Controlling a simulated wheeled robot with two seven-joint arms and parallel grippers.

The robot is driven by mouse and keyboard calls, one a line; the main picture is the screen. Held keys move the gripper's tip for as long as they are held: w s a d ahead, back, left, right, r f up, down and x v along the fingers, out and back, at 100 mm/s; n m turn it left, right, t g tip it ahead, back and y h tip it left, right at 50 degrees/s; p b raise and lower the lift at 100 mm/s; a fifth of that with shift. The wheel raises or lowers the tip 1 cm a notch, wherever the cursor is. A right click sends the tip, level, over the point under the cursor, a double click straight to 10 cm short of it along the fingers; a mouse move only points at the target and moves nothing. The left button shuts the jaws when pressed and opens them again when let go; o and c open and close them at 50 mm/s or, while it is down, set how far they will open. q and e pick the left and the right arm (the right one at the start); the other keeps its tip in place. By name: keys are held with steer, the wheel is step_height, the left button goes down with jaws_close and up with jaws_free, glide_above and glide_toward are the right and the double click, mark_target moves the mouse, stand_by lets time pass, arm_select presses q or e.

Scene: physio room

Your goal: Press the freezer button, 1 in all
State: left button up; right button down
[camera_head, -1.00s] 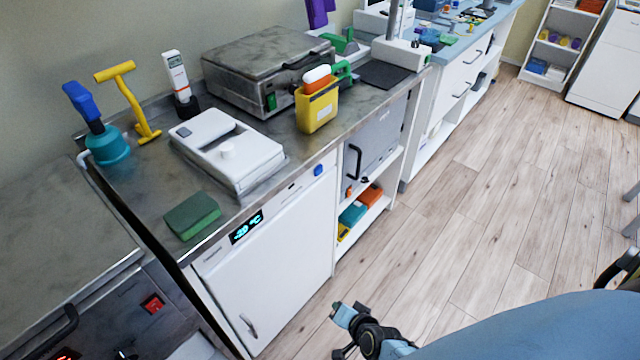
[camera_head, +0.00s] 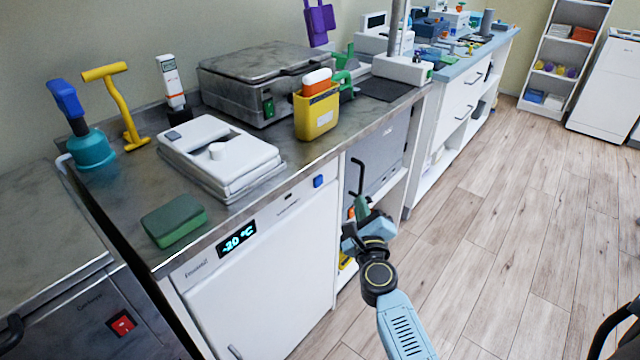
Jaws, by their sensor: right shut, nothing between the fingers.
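The white freezer (camera_head: 262,285) stands under the steel counter. My right gripper (camera_head: 358,208) is shut and empty, in front of the open shelf unit, to the right of and lower in the picture than the button. My left gripper is not in view.
The counter (camera_head: 115,210) holds a green sponge (camera_head: 174,220), a white lidded device (camera_head: 220,150), a yellow container (camera_head: 316,112) and a steel box (camera_head: 262,80). A red switch (camera_head: 121,323) is at lower left. The wooden floor (camera_head: 500,220) at right is clear.

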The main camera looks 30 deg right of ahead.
mark_target(318, 181)
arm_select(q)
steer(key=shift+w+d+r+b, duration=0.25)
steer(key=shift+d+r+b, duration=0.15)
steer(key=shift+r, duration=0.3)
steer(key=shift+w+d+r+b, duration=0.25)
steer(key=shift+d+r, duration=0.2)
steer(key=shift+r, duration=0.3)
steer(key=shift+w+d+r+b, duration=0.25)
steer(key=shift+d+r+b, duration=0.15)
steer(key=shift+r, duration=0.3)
arm_select(e)
steer(key=w+a, duration=0.3)
steer(key=w, duration=0.5)
steer(key=shift+a, duration=0.25)
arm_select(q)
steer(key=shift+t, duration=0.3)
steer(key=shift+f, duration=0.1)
arm_select(e)
steer(key=shift+w+f, duration=0.1)
steer(key=shift+w, duration=0.05)
steer(key=shift+w+a, duration=0.15)
steer(key=shift+w, duration=0.15)
